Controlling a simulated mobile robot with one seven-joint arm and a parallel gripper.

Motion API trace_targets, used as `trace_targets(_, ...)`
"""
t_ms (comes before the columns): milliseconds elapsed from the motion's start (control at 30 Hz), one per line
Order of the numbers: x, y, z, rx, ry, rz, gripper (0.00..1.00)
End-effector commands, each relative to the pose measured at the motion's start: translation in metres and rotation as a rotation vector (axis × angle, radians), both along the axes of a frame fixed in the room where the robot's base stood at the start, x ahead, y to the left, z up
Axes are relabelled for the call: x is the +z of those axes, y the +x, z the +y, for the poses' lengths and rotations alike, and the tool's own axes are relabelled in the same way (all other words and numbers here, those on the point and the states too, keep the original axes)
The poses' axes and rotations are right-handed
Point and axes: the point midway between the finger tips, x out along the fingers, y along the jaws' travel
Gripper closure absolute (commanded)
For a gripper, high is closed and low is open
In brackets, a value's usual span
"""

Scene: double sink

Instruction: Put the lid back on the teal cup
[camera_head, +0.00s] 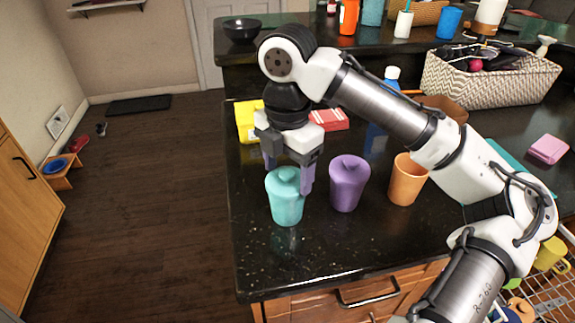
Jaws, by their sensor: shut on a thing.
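The teal cup (286,208) stands upright on the black counter, near its left front corner. Its teal lid (285,175) is at the cup's mouth. From this view I cannot tell whether it is fully seated or slightly above the rim. My gripper (288,176) points down over the cup, with one purple-grey finger on each side of the lid. It is shut on the lid; the left finger's tip is partly hidden behind it. A purple cup (347,188) with its own purple lid stands just to the right.
An orange cup (407,183), which looks lidless, stands right of the purple cup. A yellow item (248,122) and a red box (329,119) lie behind my gripper. A woven basket (490,82) sits at the back right. The counter's front left is clear up to its edge.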

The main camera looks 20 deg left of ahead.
Motion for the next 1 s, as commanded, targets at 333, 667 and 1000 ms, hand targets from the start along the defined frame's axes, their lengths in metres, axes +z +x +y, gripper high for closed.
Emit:
trace_targets(333,-0.0003,0.0000,0.0000,0.000,0.000,0.000,0.51)
trace_targets(667,-0.0003,0.0000,0.0000,0.000,0.000,0.000,0.08)
trace_targets(1000,-0.0003,0.0000,-0.0001,0.000,0.000,0.000,0.00)
